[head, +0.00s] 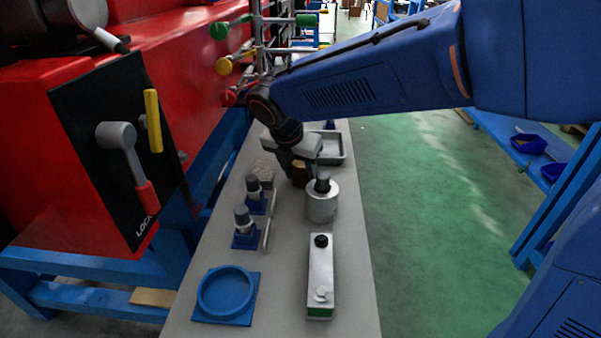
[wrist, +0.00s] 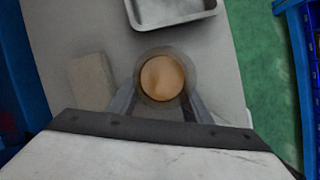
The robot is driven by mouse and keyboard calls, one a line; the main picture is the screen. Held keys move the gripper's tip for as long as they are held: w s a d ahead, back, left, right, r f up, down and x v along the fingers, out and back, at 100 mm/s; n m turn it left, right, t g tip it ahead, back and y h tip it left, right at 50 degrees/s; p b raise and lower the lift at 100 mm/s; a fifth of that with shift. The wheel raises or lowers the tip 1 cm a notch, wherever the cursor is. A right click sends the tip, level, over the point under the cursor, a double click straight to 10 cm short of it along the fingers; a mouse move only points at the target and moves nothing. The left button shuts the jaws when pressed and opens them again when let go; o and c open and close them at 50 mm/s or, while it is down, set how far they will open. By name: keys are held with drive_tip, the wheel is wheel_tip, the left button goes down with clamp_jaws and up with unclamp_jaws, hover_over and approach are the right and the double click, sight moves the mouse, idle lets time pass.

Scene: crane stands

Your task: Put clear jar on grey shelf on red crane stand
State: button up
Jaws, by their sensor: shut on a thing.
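The clear jar, with brown-orange contents or lid, sits between my gripper's fingers in the wrist view (wrist: 162,78). In the head view it is a small brownish shape (head: 299,174), partly hidden under my gripper (head: 297,161). My gripper is shut on the jar from above. I cannot tell whether the jar touches the long grey surface (head: 283,285) below it. That surface runs alongside the red machine body (head: 190,85). Whether it is the task's grey shelf is unclear.
A grey metal tray (head: 333,147) lies behind the jar. A silver cylinder (head: 322,203), a silver-green box (head: 320,275), a blue round holder (head: 225,293) and two blue-based fittings (head: 245,227) stand nearer. A tan block (wrist: 92,82) lies left of the jar. Green floor (head: 430,230) is right.

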drive_tip(key=o, duration=1.4)
drive_tip(key=v, duration=1.2)
